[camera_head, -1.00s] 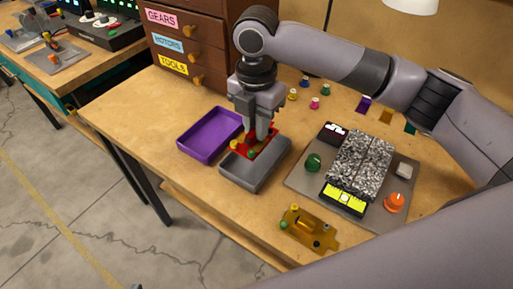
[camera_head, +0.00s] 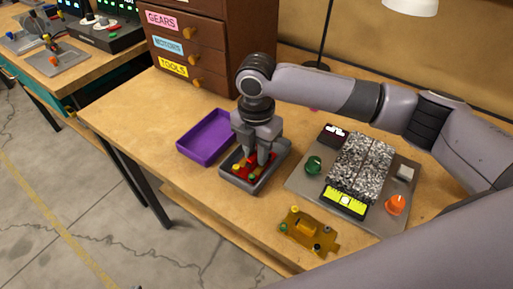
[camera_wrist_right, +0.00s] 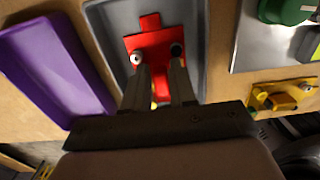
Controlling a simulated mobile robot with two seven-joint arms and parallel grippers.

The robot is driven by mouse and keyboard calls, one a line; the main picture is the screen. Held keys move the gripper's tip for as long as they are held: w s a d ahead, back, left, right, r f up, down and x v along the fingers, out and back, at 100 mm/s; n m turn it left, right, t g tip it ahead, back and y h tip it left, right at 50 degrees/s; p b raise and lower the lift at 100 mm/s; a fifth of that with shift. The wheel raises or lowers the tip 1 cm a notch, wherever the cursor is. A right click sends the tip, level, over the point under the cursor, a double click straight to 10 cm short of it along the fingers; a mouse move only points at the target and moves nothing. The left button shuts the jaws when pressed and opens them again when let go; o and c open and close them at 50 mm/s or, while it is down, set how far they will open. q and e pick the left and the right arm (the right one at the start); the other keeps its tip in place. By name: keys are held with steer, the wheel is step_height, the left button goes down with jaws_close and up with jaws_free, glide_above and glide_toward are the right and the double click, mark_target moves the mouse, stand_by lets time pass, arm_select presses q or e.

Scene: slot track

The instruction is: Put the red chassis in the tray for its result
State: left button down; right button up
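The red chassis (camera_wrist_right: 155,43) is inside the grey tray (camera_head: 240,187), with pale and dark wheels showing at its sides; in the head view the chassis (camera_head: 242,168) is partly hidden by my fingers. My right gripper (camera_head: 257,162) points down into the tray. In the wrist view its fingers (camera_wrist_right: 161,75) stand a little apart with red between them, shut on the chassis. Whether the chassis touches the tray floor is hard to tell. The purple tray (camera_head: 186,148) is empty, left of the grey one. My left gripper is not in view.
A test plate (camera_head: 300,182) with a speckled block, green and orange knobs and a yellow gauge (camera_head: 345,200) lies to the right. A yellow chassis (camera_head: 308,230) lies near the front edge. Drawers (camera_head: 190,45) and a lamp (camera_head: 410,6) stand behind.

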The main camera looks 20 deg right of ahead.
mark_target(256, 154)
steer(key=shift+o, duration=0.8)
step_height(256, 154, up, 12)
steer(key=shift+r+p, duration=0.2)
steer(key=shift+p, duration=0.15)
steer(key=shift+s, duration=0.1)
